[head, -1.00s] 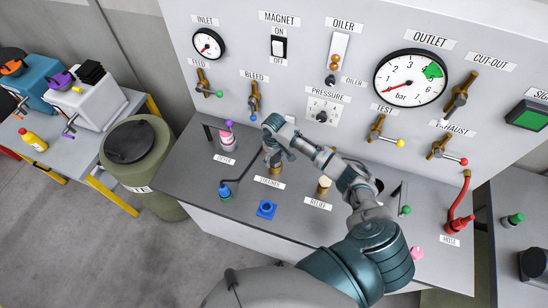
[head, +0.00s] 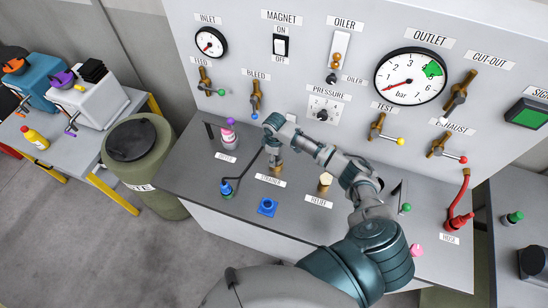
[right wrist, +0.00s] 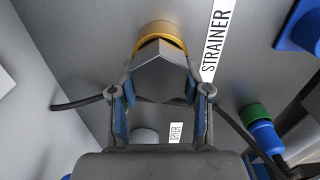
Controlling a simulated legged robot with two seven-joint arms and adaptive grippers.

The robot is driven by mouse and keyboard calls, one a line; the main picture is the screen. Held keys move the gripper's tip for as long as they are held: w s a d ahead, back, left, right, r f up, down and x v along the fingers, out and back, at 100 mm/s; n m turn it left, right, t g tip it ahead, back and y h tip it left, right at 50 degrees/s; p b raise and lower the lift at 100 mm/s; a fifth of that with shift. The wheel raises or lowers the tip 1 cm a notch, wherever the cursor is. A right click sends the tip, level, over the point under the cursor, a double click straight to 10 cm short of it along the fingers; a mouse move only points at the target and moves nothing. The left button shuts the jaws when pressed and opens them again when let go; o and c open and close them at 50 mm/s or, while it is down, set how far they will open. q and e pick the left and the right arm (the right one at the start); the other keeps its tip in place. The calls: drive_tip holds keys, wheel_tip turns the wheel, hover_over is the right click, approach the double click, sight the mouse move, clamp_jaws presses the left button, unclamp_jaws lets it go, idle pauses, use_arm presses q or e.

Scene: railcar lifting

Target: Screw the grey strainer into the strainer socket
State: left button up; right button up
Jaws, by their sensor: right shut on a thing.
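The grey strainer (right wrist: 160,76) is a hex-headed piece between my right gripper's fingers in the right wrist view. The right gripper (right wrist: 160,100) is shut on it, with a blue-padded finger on each side. The strainer's far end meets the brass strainer socket (right wrist: 160,35); I cannot tell how deep it sits. In the head view my right gripper (head: 274,155) points down over the socket (head: 276,168), just behind the STRAINER label (head: 270,181), and its hand hides most of the strainer. My left gripper is not in view.
A dark cable runs behind the fingers to a blue plug (head: 227,188). A blue square socket (head: 267,207) stands in front, the white and pink dryer (head: 229,138) to the left and the brass relief fitting (head: 325,181) to the right. The gauge panel (head: 300,75) rises behind.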

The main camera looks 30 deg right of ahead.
drive_tip(key=m, duration=0.4)
drive_tip(key=shift+w+d+m, duration=0.2)
drive_tip(key=shift+d+m, duration=0.05)
drive_tip(key=shift+m, duration=0.15)
drive_tip(key=m, duration=0.3)
drive_tip(key=shift+m, duration=0.4)
drive_tip(key=shift+o, duration=0.4)
drive_tip(key=m, duration=0.4)
drive_tip(key=shift+w+d+f, duration=0.1)
drive_tip(key=shift+f, duration=0.1)
drive_tip(key=shift+f+m, duration=0.1)
drive_tip(key=shift+m, duration=0.6)
drive_tip(key=shift+c, duration=0.3)
drive_tip(key=shift+d+f+m, duration=0.15)
drive_tip(key=shift+d+m, duration=0.05)
drive_tip(key=shift+m, duration=0.3)
drive_tip(key=shift+c, duration=0.2)
drive_tip(key=o, duration=0.8)
drive_tip(key=shift+s+a+f, duration=0.1)
drive_tip(key=shift+s+a, duration=0.1)
drive_tip(key=o, duration=0.4)
drive_tip(key=shift+w+a, duration=0.1)
drive_tip(key=shift+o, duration=0.2)
drive_tip(key=shift+w+f, duration=0.1)
drive_tip(key=shift+a+r, duration=0.2)
drive_tip(key=shift+r, duration=0.2)
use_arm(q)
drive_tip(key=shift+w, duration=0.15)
